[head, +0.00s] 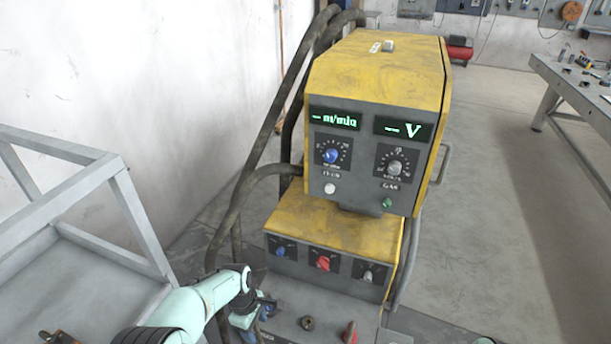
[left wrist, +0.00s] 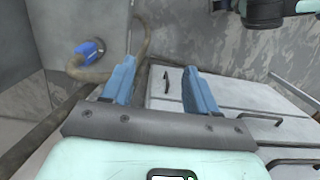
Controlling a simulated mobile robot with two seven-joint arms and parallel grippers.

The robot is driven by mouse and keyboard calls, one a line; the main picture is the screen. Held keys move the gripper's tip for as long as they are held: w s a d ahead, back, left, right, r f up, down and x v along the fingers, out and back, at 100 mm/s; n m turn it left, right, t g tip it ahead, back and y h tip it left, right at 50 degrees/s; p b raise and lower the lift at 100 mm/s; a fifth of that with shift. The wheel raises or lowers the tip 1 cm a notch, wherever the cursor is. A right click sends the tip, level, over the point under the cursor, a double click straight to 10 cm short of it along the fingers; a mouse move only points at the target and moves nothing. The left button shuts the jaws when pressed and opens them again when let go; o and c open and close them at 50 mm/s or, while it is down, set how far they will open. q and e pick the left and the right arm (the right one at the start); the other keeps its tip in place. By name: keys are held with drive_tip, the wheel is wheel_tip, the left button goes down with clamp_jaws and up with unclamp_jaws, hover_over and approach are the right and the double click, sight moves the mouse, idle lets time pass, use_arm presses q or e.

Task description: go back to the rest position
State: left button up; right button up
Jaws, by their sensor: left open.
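My left arm reaches in from the bottom left of the head view. Its gripper (head: 264,308) is beside the lower front of the yellow welding machine (head: 375,75), low and to the left of the dark connector panel. In the left wrist view, the two blue fingers of my left gripper (left wrist: 160,78) stand wide apart with nothing between them. Beyond them are a grey cabinet front with dark handles (left wrist: 166,82) and a cable with a blue plug (left wrist: 88,48). My right gripper does not show.
A grey metal frame (head: 125,205) stands close on the left. Thick dark hoses (head: 255,155) hang beside the machine. A red knob (head: 323,263) and other knobs are on its lower panel. A workbench (head: 575,85) stands at right. The floor (head: 490,190) between is clear.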

use_arm(q)
drive_tip(key=s+a+f+m+h, duration=0.15)
drive_tip(key=s+f+m, duration=0.55)
drive_tip(key=s+f, duration=1.25)
drive_tip(key=s+d+m, duration=0.2)
drive_tip(key=s, duration=0.8)
wheel_tip(320, 180, up, 14)
drive_tip(key=s+m+p, duration=0.1)
drive_tip(key=p, duration=1.3)
drive_tip(key=shift+s+d+g+h+p, duration=0.25)
drive_tip(key=shift+g+h+p, duration=0.05)
drive_tip(key=shift+h+p, duration=0.05)
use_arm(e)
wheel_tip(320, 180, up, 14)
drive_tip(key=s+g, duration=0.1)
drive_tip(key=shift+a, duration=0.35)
use_arm(q)
drive_tip(key=shift+s, duration=0.1)
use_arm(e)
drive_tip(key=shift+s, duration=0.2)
